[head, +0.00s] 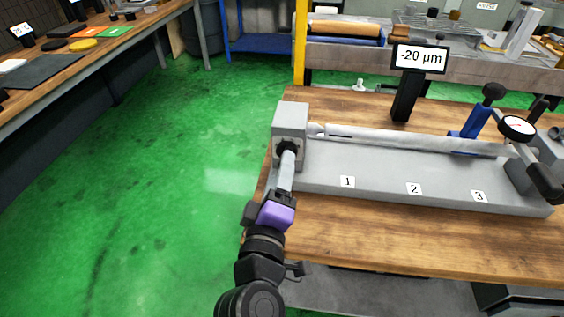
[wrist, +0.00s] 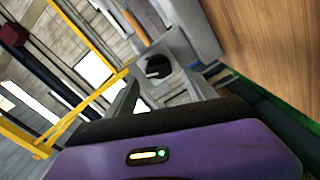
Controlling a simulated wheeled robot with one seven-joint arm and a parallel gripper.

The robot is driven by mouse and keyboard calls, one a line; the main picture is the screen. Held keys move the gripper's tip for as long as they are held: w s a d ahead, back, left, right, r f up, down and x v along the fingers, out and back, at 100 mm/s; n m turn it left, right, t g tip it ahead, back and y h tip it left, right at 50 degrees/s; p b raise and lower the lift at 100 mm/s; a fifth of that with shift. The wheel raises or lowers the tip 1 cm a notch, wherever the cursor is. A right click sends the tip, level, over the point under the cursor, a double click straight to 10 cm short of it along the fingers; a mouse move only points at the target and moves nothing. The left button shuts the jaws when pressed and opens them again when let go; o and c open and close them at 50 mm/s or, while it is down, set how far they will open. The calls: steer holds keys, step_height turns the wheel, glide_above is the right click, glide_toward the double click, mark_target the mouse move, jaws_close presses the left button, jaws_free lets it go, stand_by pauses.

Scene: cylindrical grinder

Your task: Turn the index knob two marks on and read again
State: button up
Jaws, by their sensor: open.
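The black index knob (head: 288,148) sits on the front face of the grey headstock block (head: 291,117) at the left end of the grinder bed. My gripper (head: 288,158) reaches up to it from below, and its fingertips are at or close to the knob. In the wrist view the dark knob (wrist: 158,67) shows beyond the open fingers (wrist: 164,84), roughly between them. I cannot tell whether either finger touches it. The display (head: 419,57) behind the bed reads -20 µm. The knob's marks are too small to make out.
A long grey workpiece (head: 410,140) lies along the bed (head: 380,188), above labels 1, 2 and 3. A dial gauge (head: 517,126) stands at the right end, near a blue clamp (head: 470,128). The green floor (head: 160,180) at left is clear.

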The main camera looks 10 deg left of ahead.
steer(key=shift+s, duration=1.65)
steer(key=shift+a, duration=0.1)
steer(key=s+a+r+y, duration=0.1)
steer(key=s+a+y, duration=0.1)
steer(key=a+y, duration=0.25)
steer(key=s+d+f+m+g+y+p, duration=0.1)
steer(key=s+d+f+m+y, duration=0.15)
steer(key=s+d, duration=0.3)
steer(key=s+d+f+m+g+h+p, duration=0.1)
steer(key=s+d+m+h+p, duration=0.4)
steer(key=s+d, duration=1.9)
steer(key=s+m+g+h, duration=0.1)
steer(key=m, duration=0.4)
steer(key=shift+s+d+m+p, duration=0.3)
steer(key=shift+s+d+m, duration=0.05)
steer(key=shift+s+d, duration=0.05)
